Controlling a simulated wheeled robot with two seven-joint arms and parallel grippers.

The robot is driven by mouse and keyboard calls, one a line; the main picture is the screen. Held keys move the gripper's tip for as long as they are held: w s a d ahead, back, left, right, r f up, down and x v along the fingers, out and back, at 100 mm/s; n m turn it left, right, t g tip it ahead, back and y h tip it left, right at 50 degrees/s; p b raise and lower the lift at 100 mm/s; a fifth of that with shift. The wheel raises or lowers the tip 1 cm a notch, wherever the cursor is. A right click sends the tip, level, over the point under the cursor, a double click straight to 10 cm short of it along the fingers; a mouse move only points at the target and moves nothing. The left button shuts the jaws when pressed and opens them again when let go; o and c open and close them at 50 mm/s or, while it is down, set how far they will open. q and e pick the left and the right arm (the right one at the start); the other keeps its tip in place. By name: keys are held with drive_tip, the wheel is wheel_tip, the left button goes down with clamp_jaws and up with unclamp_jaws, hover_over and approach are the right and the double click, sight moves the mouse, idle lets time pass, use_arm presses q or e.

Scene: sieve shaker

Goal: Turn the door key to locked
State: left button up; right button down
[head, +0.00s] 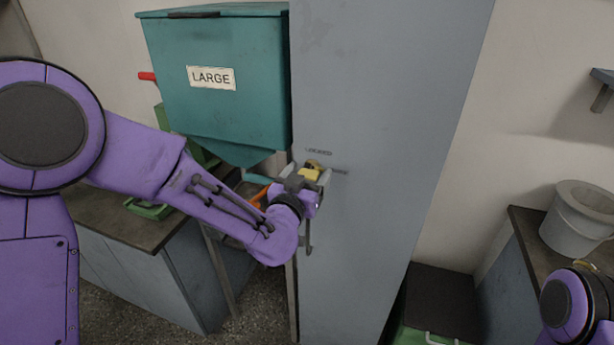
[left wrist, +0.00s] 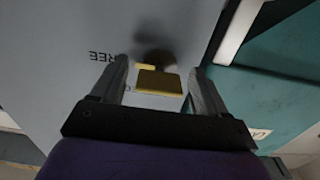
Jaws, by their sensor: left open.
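The yellow key (head: 309,174) sits at the lock on the tall grey door (head: 375,120). In the left wrist view, the key's flat yellow head (left wrist: 158,82) lies between the two fingers, with a visible gap on each side. My left gripper (head: 312,180) is open around the key and faces the door. It also shows in the left wrist view (left wrist: 160,76). Small dark lettering (head: 319,152) is on the door above the key. Upside-down lettering (left wrist: 108,57) shows beside the left finger, partly hidden. My right gripper is out of view.
A teal bin labelled LARGE (head: 212,105) hangs close to the left of the door. A dark worktop (head: 120,222) is below it. A vertical door handle (head: 308,238) is below my left gripper. A grey bucket (head: 578,222) stands on a right counter.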

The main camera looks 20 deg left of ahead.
use_arm(q)
drive_tip(key=c, duration=1.1)
drive_tip(key=shift+o, duration=0.2)
drive_tip(key=shift+n, duration=0.3)
drive_tip(key=n+b, duration=0.1)
drive_tip(key=n, duration=0.3)
drive_tip(key=shift+f+b, duration=0.1)
drive_tip(key=shift+b, duration=0.2)
drive_tip(key=n+b, duration=0.1)
drive_tip(key=n, duration=0.4)
drive_tip(key=shift+b, duration=0.3)
drive_tip(key=n+b, duration=0.2)
drive_tip(key=n, duration=0.2)
drive_tip(key=shift+n+b, duration=0.95)
drive_tip(key=shift+n, duration=1.15)
